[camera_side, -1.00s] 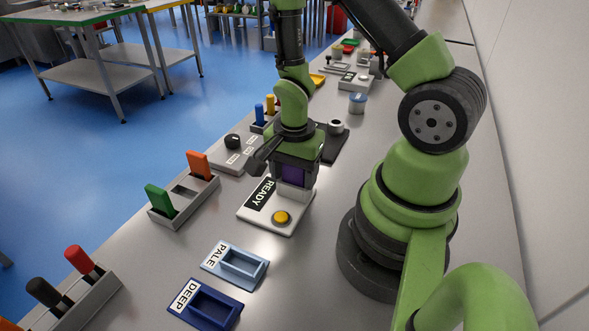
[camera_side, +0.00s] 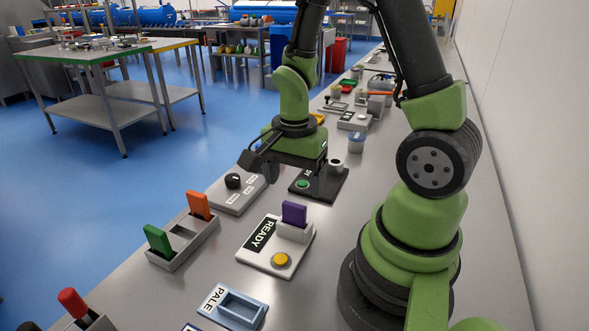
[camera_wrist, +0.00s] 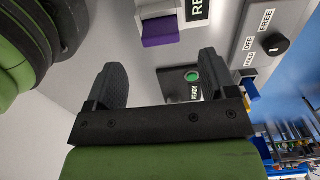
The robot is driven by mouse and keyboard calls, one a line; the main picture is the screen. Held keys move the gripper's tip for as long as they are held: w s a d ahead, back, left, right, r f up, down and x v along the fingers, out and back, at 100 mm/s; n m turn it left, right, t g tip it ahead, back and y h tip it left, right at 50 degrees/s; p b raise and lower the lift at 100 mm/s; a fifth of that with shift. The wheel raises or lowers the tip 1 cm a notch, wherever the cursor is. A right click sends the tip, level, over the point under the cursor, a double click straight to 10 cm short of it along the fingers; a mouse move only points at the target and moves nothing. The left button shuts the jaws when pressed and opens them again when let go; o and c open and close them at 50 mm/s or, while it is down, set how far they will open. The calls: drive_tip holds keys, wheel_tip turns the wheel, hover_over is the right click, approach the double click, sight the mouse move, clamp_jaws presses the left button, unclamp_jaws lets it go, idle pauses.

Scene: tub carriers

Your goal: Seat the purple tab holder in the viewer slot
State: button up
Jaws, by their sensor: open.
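The purple tab holder (camera_side: 294,213) stands upright in the slot of the light viewer block (camera_side: 290,233) on the white READY base (camera_side: 262,262). In the wrist view the purple tab holder (camera_wrist: 160,31) shows at the top, apart from the fingers. My gripper (camera_side: 258,168) is open and empty, raised behind the viewer and clear of it. In the wrist view my gripper's two fingers (camera_wrist: 164,84) are spread wide with nothing between them. The yellow button (camera_side: 281,260) is on the READY base.
A grey rack (camera_side: 184,240) holds a green and an orange tab, with an empty slot between. A knob panel (camera_side: 236,190) and a dark unit with a green button (camera_side: 318,185) stand behind. The PALE tray (camera_side: 236,308) is in front.

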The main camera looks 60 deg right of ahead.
drive_tip(key=shift+r, duration=0.85)
drive_tip(key=shift+w+a+r, duration=0.1)
drive_tip(key=shift+r, duration=0.3)
drive_tip(key=s+a+r+n+t+y, duration=0.1)
drive_tip(key=s+a+r+n+t, duration=0.2)
drive_tip(key=r+n, duration=0.4)
drive_tip(key=s+a+r+n+t+y, duration=0.1)
drive_tip(key=s+a+r+n+t, duration=0.2)
drive_tip(key=r+n, duration=0.4)
wheel_tip(320, 180, up, 2)
drive_tip(key=shift+a+r+t, duration=0.1)
drive_tip(key=shift+a+t, duration=0.5)
drive_tip(key=shift+a, duration=0.45)
